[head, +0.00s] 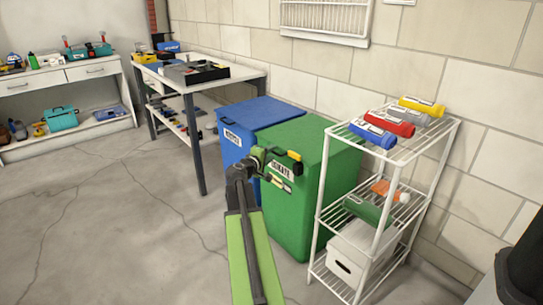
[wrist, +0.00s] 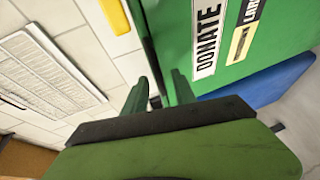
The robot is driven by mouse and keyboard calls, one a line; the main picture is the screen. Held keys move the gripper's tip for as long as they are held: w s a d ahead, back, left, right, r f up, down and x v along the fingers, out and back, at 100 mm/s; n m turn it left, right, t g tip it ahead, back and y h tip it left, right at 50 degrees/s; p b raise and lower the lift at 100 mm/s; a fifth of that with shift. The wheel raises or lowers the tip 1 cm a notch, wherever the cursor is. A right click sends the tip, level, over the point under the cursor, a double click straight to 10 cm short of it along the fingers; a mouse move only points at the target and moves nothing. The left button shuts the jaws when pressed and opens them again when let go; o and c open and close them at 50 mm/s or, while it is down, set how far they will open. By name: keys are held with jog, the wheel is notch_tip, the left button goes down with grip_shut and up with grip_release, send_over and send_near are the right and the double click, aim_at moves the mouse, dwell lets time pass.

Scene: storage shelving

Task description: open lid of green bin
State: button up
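The green bin (head: 300,222) stands against the wall with its flat green lid (head: 320,142) down. Its front carries a white DONATE label, which fills much of the upper wrist view on the bin's green face (wrist: 275,35). My gripper (head: 284,168) is at the upper front of the bin, just below the lid's front edge, and hides part of the label. In the wrist view the two green fingers of my gripper (wrist: 161,92) are apart with nothing held between them. They point toward the bin's top edge; I cannot tell whether they touch it.
A blue bin (head: 236,146) stands directly left of the green one. A white wire shelf (head: 323,205) with coloured bottles and a white box stands close on the right. A workbench (head: 192,92) is farther back. The floor at left is clear.

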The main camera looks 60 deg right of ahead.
jog(key=shift+w+d+f, duration=0.1)
jog(key=shift+d+f, duration=0.05)
jog(key=shift+d, duration=0.8)
grip_shut()
dwell(0.6)
